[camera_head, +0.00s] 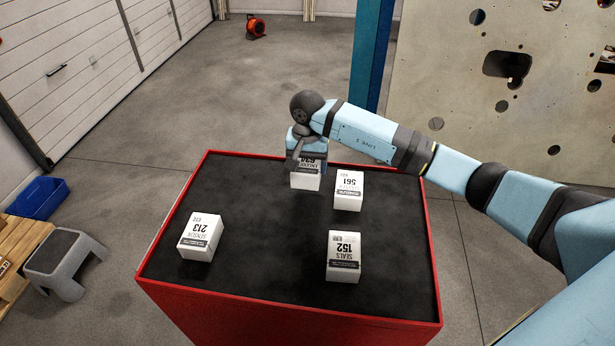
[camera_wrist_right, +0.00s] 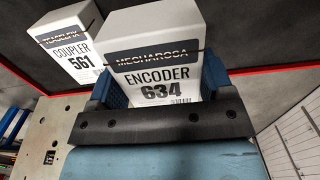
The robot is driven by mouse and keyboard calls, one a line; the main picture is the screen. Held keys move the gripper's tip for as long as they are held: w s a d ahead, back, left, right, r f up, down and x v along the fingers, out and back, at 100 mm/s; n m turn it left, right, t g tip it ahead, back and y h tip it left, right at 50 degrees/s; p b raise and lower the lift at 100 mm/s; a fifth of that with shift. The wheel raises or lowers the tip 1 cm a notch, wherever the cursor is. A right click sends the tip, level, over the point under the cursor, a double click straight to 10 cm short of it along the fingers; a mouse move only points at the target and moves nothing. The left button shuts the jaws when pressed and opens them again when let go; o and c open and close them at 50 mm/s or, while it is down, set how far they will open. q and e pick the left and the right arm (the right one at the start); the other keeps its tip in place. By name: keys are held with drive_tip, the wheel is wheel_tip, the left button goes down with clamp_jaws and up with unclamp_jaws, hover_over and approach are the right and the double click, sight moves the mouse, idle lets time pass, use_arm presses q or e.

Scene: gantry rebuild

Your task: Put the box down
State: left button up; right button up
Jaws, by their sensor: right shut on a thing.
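My right gripper (camera_head: 301,160) is shut on a white box labelled encoder 634 (camera_head: 305,181) over the back middle of the red table's black top (camera_head: 262,215). In the right wrist view the encoder box (camera_wrist_right: 152,62) sits between the blue fingers (camera_wrist_right: 160,92). I cannot tell whether its underside touches the table. The white coupler 561 box (camera_head: 348,190) stands just right of it, and also shows at the upper left of the right wrist view (camera_wrist_right: 62,42). My left gripper is not in view.
The seals 152 box (camera_head: 343,257) stands at the front right of the table, and the sensor 213 box (camera_head: 200,237) at the left. The table middle between them is clear. A grey step stool (camera_head: 64,262) and a blue bin (camera_head: 38,198) are on the floor left.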

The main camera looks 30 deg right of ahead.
wheel_tip(320, 180, down, 6)
drive_tip(key=shift+r+p, duration=0.2)
drive_tip(key=shift+p, duration=0.25)
drive_tip(key=shift+f, duration=0.2)
drive_tip(key=shift+f+b, duration=0.2)
drive_tip(key=shift+b, duration=0.1)
drive_tip(key=o, duration=1.1)
drive_tip(key=shift+r, duration=0.1)
